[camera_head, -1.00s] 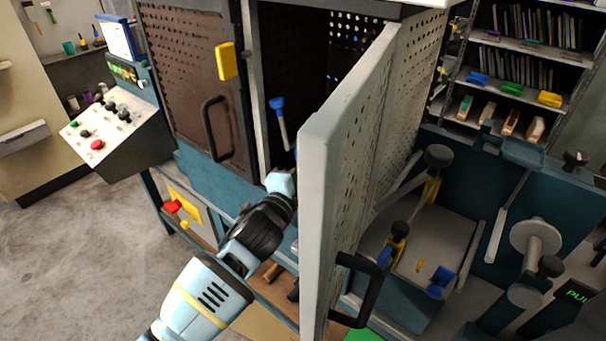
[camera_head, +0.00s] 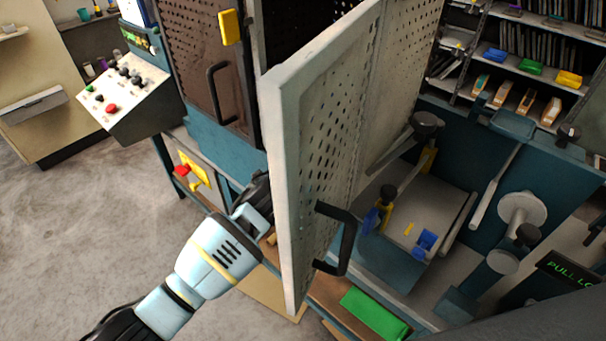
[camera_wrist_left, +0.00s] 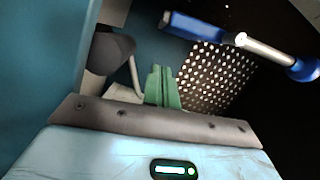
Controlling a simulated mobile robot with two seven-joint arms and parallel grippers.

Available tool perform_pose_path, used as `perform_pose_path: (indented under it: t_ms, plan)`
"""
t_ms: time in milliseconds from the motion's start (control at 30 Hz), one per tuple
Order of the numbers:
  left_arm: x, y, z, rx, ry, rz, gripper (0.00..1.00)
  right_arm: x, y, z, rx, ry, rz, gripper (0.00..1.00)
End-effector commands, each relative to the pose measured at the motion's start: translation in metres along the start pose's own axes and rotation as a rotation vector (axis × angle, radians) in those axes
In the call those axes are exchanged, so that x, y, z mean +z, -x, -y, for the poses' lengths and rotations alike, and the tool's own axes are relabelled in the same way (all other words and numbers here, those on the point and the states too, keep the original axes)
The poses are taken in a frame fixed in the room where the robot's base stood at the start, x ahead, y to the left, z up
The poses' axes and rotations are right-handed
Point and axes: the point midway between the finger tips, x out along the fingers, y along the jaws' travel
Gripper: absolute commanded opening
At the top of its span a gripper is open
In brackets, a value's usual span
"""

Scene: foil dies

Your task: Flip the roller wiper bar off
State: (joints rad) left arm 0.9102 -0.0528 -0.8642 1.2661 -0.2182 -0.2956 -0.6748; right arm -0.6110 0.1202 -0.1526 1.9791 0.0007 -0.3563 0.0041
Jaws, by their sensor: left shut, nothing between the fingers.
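My left gripper shows in the left wrist view as two green fingers (camera_wrist_left: 161,88), shut together with nothing between them. In the head view my left arm reaches in from below, and its gripper is hidden behind the open perforated door (camera_head: 325,130). In the wrist view a bar (camera_wrist_left: 250,44) with blue ends and a pale metal middle crosses the upper right, apart from the fingertips. It may be the roller wiper bar, but I cannot tell for sure. The door hides that part of the machine in the head view. My right gripper is not in view.
The door's black handle (camera_head: 338,238) sticks out to the right. A control panel (camera_head: 125,95) with a red button stands at the left. A green block (camera_head: 375,313) lies below the door. A shelf (camera_head: 530,85) with coloured bins is behind. Floor at left is clear.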

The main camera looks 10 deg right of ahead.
Motion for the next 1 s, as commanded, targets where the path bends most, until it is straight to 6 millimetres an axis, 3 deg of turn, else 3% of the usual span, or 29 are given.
perform_pose_path:
  t_ms: [500, 867, 1000]
  plan:
    - [0.0, 0.081, -0.001, -0.001, -0.001, 0.0, 0.0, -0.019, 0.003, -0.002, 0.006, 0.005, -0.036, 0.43]
    - [0.0, 0.1, -0.002, 0.001, 0.001, 0.001, 0.0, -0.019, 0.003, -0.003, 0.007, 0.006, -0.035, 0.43]
    - [0.001, 0.102, -0.005, 0.004, 0.014, 0.004, 0.0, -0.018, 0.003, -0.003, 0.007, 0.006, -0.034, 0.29]
